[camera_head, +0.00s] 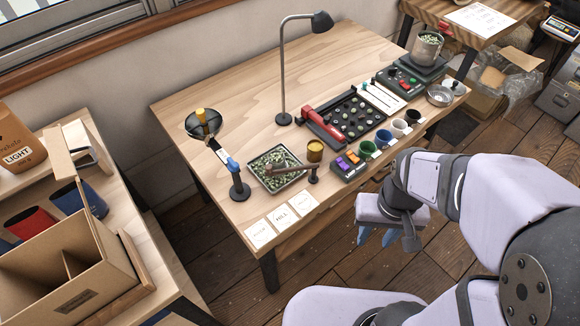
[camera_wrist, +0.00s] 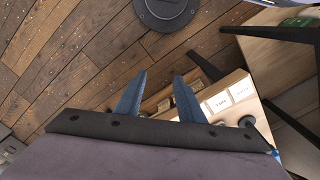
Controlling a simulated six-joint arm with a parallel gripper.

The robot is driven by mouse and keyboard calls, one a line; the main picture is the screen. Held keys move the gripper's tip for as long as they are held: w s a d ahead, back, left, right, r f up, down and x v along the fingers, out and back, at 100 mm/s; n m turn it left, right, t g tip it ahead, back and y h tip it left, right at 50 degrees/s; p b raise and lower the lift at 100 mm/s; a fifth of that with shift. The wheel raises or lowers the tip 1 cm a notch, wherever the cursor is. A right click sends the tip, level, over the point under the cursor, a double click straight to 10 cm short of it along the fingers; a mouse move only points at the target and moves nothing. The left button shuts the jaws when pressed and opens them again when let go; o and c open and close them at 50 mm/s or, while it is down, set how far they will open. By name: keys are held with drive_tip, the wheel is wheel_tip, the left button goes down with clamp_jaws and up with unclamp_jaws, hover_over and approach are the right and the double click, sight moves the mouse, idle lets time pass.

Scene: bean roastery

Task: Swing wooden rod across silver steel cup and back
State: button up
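My gripper (camera_head: 375,238) hangs off the table's front edge, pointing down, well apart from rod and cup. In the wrist view its blue fingers (camera_wrist: 160,75) are apart with nothing between them.
The square tray (camera_head: 301,181) holds green beans. A gold cup (camera_head: 315,150), coloured cups (camera_head: 398,128), a black bean board (camera_head: 352,117) and a lamp (camera_head: 284,118) crowd the table (camera_head: 235,110). Paper cards (camera_head: 281,217) lie at the front. Floor below my gripper is clear.

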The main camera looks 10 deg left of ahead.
drive_tip(key=s+a+f+n+g, duration=0.2)
drive_tip(key=s+a+f+n, duration=0.1)
drive_tip(key=a+f, duration=0.15)
drive_tip(key=w+a+f+n+h+p, duration=0.1)
drive_tip(key=w+a+f+n, duration=0.25)
drive_tip(key=w+a, duration=0.9)
drive_tip(key=w+a+r+m, duration=0.3)
drive_tip(key=w, duration=0.1)
drive_tip(key=w+a+r+m+t, duration=0.1)
drive_tip(key=w+a+r+m, duration=0.2)
drive_tip(key=w+a, duration=0.1)
drive_tip(key=w+a+r+m+t+y, duration=0.1)
drive_tip(key=w+a+r+m, duration=0.1)
drive_tip(key=w+a+m, duration=0.1)
drive_tip(key=shift+w+a+r+m, duration=0.1)
drive_tip(key=shift+w+r+m, duration=0.15)
drive_tip(key=shift+w, duration=0.25)
drive_tip(key=shift+w+a+r+m, duration=0.1)
drive_tip(key=shift+w+r+m, duration=0.1)
drive_tip(key=shift+w, duration=0.25)
drive_tip(key=shift+s+d+m, duration=0.1)
drive_tip(key=shift+s+m, duration=0.05)
drive_tip(key=shift+m, duration=0.55)
